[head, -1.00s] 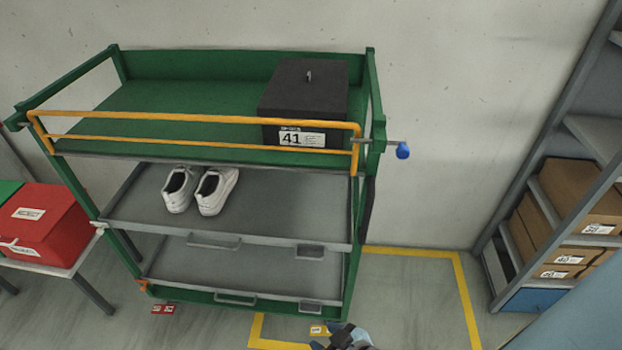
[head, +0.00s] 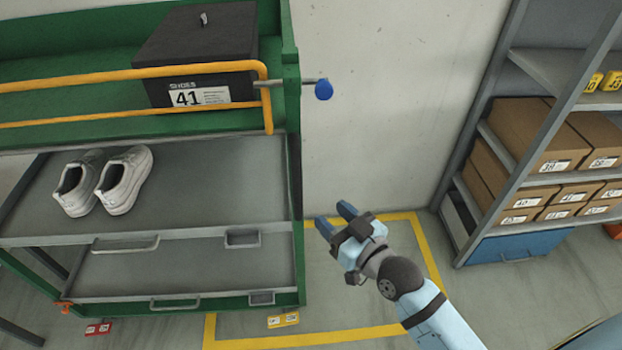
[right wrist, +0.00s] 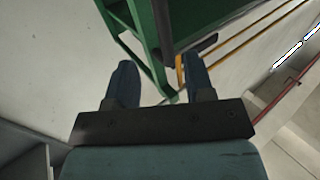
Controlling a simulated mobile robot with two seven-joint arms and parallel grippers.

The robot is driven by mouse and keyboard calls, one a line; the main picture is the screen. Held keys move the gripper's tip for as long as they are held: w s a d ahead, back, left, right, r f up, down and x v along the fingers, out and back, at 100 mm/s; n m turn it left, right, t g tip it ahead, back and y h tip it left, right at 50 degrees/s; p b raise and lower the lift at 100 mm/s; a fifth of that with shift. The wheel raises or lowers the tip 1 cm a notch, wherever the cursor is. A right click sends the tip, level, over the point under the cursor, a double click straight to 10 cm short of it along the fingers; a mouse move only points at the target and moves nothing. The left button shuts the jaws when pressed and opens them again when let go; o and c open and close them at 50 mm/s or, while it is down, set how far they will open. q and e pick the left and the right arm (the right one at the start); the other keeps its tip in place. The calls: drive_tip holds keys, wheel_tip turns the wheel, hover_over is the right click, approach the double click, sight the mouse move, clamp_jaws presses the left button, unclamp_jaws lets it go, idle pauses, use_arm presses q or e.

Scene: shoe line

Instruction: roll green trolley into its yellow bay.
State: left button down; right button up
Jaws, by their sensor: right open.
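The green trolley (head: 150,252) stands at the left in the head view, cut off by the frame. Its right part overlaps the yellow-outlined bay (head: 428,258) on the floor; the bay's right part is bare. My right gripper (head: 335,219) is open and empty, just right of the trolley's right end post. In the right wrist view the fingers (right wrist: 159,78) point toward a green trolley post (right wrist: 150,40) and a dark bar (right wrist: 200,47), with nothing between them. I cannot tell whether a finger touches the trolley. My left gripper is not in view.
A black shoe box (head: 195,55) marked 41 is on the trolley's top, white shoes (head: 122,180) below. A blue-knobbed pin (head: 323,89) sticks out right. A grey rack (head: 480,110) with brown boxes stands right of the bay. The wall is behind.

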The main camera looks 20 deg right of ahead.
sight(300, 187)
drive_tip(key=x, duration=1.3)
drive_tip(key=shift+a, duration=0.2)
clamp_jaws()
